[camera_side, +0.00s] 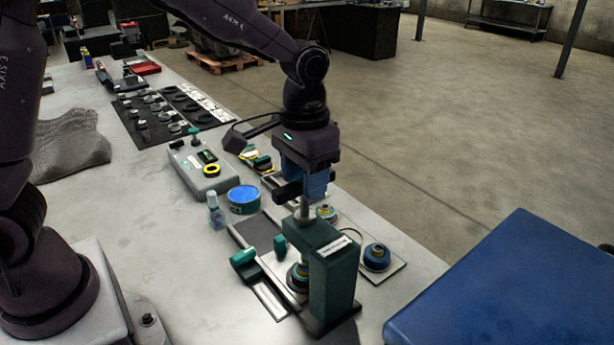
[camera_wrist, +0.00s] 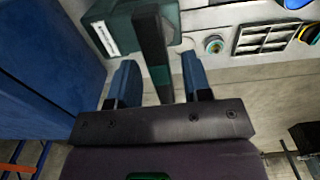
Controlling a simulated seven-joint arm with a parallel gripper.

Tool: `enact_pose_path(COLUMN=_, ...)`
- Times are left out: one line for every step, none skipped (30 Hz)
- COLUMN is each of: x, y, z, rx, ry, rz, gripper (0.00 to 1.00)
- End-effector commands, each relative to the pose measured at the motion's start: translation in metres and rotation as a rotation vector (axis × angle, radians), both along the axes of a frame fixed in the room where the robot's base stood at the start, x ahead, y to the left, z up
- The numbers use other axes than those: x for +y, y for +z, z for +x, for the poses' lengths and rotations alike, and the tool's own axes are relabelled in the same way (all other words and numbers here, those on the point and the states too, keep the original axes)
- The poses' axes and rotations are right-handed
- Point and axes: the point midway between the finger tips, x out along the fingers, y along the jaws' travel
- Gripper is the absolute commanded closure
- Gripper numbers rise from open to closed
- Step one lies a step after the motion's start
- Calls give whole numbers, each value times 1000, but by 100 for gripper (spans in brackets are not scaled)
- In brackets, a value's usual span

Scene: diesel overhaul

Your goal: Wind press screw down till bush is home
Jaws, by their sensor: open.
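The green press (camera_side: 331,272) stands near the table's front corner, and its green head also shows in the wrist view (camera_wrist: 108,28). Its grey screw (camera_side: 304,213) rises from the top of the head. A dark bar (camera_wrist: 150,45) lies lengthwise between my two blue fingers in the wrist view. My gripper (camera_side: 304,194) is above the screw, pointing down. In the wrist view my gripper (camera_wrist: 160,65) is open, with a gap visible on each side of the bar. A ringed round part (camera_side: 298,276) sits under the press head, partly hidden; I cannot tell how deep the bush is.
A blue-topped part (camera_side: 376,257) stands on a plate right of the press. A blue tin (camera_side: 243,199), a small bottle (camera_side: 215,212) and a grey control box (camera_side: 205,169) stand to the left. A large blue box (camera_side: 515,285) is at the lower right.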

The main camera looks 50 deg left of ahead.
Motion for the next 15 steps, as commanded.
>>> enact_pose_path(x=0, y=0, z=0, rx=0, ry=0, rz=0, gripper=55)
enact_pose_path(x=0, y=0, z=0, rx=0, ry=0, rz=0, gripper=55)
enact_pose_path(x=0, y=0, z=0, rx=0, ry=-1, rz=0, gripper=55)
enact_pose_path(x=0, y=0, z=0, rx=0, ry=-1, rz=0, gripper=55)
enact_pose_path(x=0, y=0, z=0, rx=0, ry=-1, rz=0, gripper=55)
enact_pose_path(x=0, y=0, z=0, rx=0, ry=-1, rz=0, gripper=62)
enact_pose_path(x=0, y=0, z=0, rx=0, ry=-1, rz=0, gripper=69)
enact_pose_path(x=0, y=0, z=0, rx=0, ry=-1, rz=0, gripper=76)
enact_pose_path(x=0, y=0, z=0, rx=0, ry=-1, rz=0, gripper=85)
enact_pose_path(x=0, y=0, z=0, rx=0, ry=-1, rz=0, gripper=92)
enact_pose_path(x=0, y=0, z=0, rx=0, ry=-1, rz=0, gripper=99)
enact_pose_path(x=0, y=0, z=0, rx=0, ry=-1, rz=0, gripper=100)
enact_pose_path(x=0, y=0, z=0, rx=0, ry=-1, rz=0, gripper=100)
enact_pose_path(x=0, y=0, z=0, rx=0, ry=-1, rz=0, gripper=100)
enact_pose_path(x=0, y=0, z=0, rx=0, ry=-2, rz=0, gripper=100)
